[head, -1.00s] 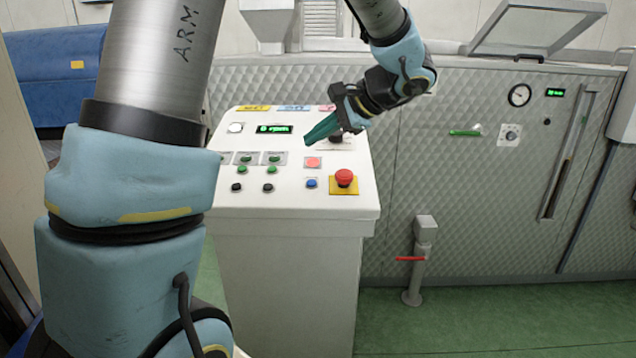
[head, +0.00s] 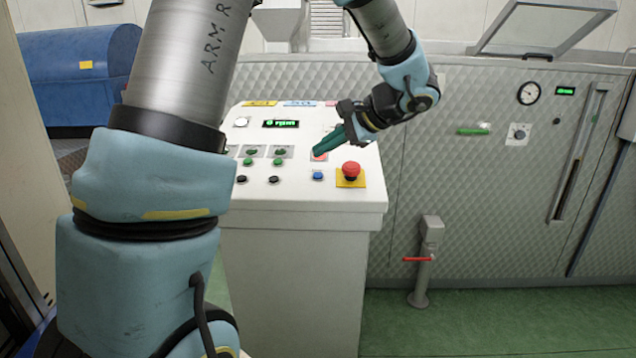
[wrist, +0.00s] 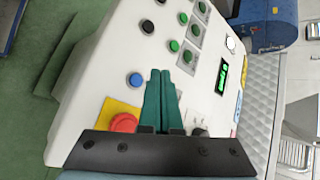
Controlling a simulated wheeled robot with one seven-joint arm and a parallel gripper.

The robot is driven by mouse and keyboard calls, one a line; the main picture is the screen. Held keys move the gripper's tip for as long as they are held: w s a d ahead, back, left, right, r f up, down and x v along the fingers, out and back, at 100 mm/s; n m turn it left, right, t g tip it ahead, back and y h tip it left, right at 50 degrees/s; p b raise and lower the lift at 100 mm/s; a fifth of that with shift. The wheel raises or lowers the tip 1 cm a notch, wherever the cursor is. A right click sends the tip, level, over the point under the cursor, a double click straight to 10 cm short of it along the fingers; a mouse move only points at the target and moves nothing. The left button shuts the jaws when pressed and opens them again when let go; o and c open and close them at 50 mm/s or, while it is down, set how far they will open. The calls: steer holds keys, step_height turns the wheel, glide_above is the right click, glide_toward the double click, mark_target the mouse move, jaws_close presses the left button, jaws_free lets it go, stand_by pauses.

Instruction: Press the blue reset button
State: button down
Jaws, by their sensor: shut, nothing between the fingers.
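The blue button (head: 317,176) sits on the white sloped control panel (head: 300,195), just left of the red mushroom button on its yellow plate. It also shows in the wrist view (wrist: 135,80), to the left of my fingertips. My gripper (head: 318,153) is shut and empty, its green fingers together. In the head view the fingertips are above and behind the blue button, in front of the pale red button, which they partly cover. In the wrist view the fingers (wrist: 160,74) point over the panel between the blue button and a green button. I cannot tell their exact height above the panel.
The red emergency button (head: 351,171) stands up right beside the blue one. Green buttons (head: 263,161), black buttons (head: 274,180) and a green display (head: 281,124) are to the left. A quilted metal machine (head: 460,190) stands behind.

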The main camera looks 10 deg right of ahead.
mark_target(323, 181)
steer(key=shift+w+d+f+b, duration=0.1)
steer(key=shift+w+f+b, duration=0.15)
steer(key=shift+f+b, duration=0.45)
steer(key=shift+w+f+b, duration=0.25)
steer(key=shift+f, duration=0.75)
stand_by(0.6)
steer(key=shift+w+f+b, duration=0.1)
steer(key=shift+f+b, duration=0.25)
steer(key=shift+w+f+b, duration=0.1)
steer(key=shift+f+b, duration=0.25)
steer(key=shift+f, duration=0.05)
stand_by(0.6)
steer(key=shift+r, duration=0.15)
steer(key=shift+s+r+p, duration=0.25)
steer(key=shift+r+p, duration=0.2)
steer(key=shift+r, duration=0.2)
steer(key=r+p, duration=0.1)
steer(key=r, duration=0.1)
steer(key=s+r+p, duration=0.1)
steer(key=r, duration=0.1)
steer(key=shift+s+r+p, duration=0.15)
steer(key=shift+r+p, duration=0.25)
